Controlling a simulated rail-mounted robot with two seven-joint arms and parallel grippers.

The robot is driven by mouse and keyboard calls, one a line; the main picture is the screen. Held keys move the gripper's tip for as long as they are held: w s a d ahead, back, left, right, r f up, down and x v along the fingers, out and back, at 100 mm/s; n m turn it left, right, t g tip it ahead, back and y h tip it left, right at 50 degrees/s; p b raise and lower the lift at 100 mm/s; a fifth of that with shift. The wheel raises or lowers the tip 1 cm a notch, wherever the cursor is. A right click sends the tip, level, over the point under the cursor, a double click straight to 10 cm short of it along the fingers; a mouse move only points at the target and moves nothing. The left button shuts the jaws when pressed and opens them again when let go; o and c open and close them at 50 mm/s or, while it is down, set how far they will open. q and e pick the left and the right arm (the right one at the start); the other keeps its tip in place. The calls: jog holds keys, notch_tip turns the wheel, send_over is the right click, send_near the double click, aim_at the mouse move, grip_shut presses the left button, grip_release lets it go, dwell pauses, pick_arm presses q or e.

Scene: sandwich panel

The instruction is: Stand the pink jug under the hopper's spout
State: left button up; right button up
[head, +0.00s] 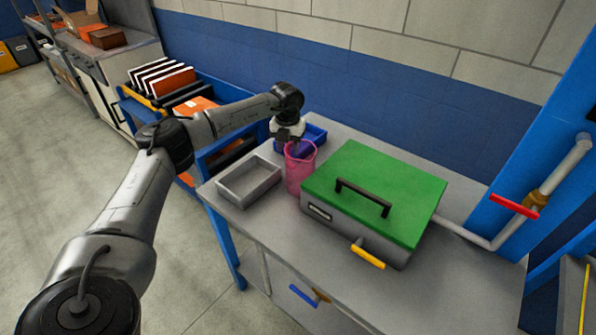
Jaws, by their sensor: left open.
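The pink jug (299,174) is see-through and stands upright on the grey table (350,300), left of a grey box with a green lid. My left gripper (292,142) is open at the jug's rim, coming from above and behind. Its fingertips are partly hidden, and I cannot tell whether they touch the jug. I cannot clearly make out a hopper or its spout. My right gripper is not in view.
A grey tray (249,181) lies left of the jug, and a blue bin (315,136) stands behind it. The green-lidded box (376,190) is close on the right. A pipe with a red handle (514,206) runs at the right. The front of the table is clear.

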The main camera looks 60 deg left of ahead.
pick_arm(q)
notch_tip(320, 180, down, 2)
jog(key=shift+f, duration=0.2)
grip_shut()
dwell(0.4)
